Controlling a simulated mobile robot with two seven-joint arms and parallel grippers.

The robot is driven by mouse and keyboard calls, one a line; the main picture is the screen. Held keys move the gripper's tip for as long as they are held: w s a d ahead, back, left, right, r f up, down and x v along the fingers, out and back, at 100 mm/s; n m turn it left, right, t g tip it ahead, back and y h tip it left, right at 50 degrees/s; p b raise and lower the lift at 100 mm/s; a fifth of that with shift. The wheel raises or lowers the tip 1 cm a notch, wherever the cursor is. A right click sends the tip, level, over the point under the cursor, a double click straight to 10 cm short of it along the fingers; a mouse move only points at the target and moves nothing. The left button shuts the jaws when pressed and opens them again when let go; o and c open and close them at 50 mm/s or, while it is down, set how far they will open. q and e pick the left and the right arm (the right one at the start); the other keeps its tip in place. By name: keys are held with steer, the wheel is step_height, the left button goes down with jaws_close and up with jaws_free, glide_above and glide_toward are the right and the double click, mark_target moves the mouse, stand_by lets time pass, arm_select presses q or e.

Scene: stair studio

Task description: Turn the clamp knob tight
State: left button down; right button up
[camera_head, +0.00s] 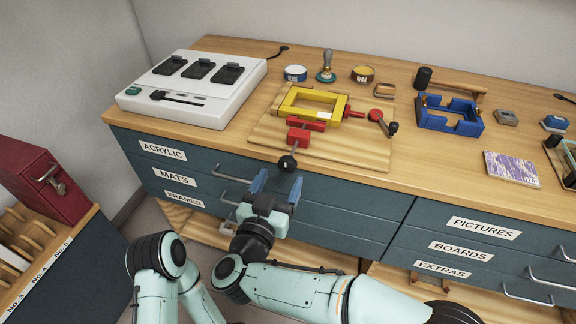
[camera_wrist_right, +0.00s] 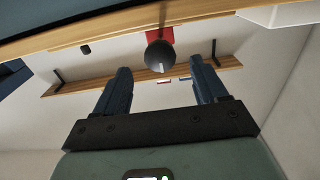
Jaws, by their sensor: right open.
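The clamp has a red body (camera_head: 298,136) and a rod running toward the front edge of the bench. The rod ends in a black ball knob (camera_head: 287,164), which overhangs the edge. The clamp sits against a yellow frame (camera_head: 311,104) on a pale wooden board (camera_head: 363,151). My right gripper (camera_head: 277,184) is open and empty, just in front of the knob. In the right wrist view the knob (camera_wrist_right: 160,57) appears between the two fingertips. I cannot tell if either finger touches it. My left gripper is not in view.
A second red crank piece (camera_head: 375,115) with a black grip is right of the yellow frame. A white tray (camera_head: 189,87) stands left, a blue frame (camera_head: 450,118) right. Drawer fronts with metal handles (camera_head: 236,188) are below the edge. A red box (camera_head: 40,178) stands far left.

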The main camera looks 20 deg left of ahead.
mark_target(285, 168)
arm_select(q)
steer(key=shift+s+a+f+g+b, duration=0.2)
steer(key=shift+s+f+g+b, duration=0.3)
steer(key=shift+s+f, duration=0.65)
arm_select(e)
steer(key=w, duration=0.6)
steer(key=shift+w+d, duration=0.1)
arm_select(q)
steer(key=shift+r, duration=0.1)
arm_select(e)
steer(key=c, duration=1.1)
